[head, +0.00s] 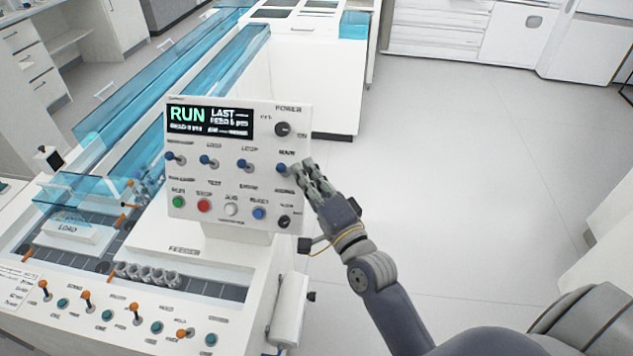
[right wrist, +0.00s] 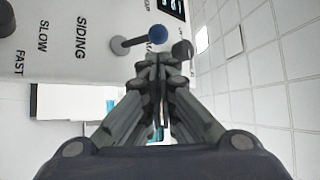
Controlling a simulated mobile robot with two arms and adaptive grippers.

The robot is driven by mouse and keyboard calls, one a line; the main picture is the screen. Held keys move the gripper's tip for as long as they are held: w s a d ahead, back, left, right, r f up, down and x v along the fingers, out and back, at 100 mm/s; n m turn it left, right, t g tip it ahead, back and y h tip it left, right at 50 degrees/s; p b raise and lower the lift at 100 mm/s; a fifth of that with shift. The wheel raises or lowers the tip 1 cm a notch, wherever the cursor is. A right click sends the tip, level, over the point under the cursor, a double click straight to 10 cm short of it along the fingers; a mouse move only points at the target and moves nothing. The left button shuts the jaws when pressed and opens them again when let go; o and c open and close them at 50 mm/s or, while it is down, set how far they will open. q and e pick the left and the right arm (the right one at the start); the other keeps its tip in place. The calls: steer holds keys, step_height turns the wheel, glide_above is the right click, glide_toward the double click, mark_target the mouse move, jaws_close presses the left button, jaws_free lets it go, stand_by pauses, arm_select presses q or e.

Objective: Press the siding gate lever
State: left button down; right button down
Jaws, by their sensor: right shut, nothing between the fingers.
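The lever with a blue ball tip (head: 281,168) sits at the right end of the switch row on the white control panel (head: 185,135), between two small labels. In the right wrist view the blue-tipped lever (right wrist: 157,36) sticks out of the panel near the word SIDING. My right gripper (head: 307,168) is shut and empty, just right of this lever. In the right wrist view its closed fingertips (right wrist: 158,62) are just below the blue ball; I cannot tell whether they touch it. My left gripper is not in view.
A black power knob (head: 283,129) is above the lever and another knob (head: 284,222) is below it. Other blue-tipped levers and coloured buttons are on the panel's left. The screen (head: 210,122) reads RUN. Clear floor (head: 460,170) lies to the right.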

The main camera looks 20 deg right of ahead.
steer(key=shift+w+a+r, duration=0.1)
steer(key=shift+w+r, duration=0.05)
steer(key=shift+w, duration=0.85)
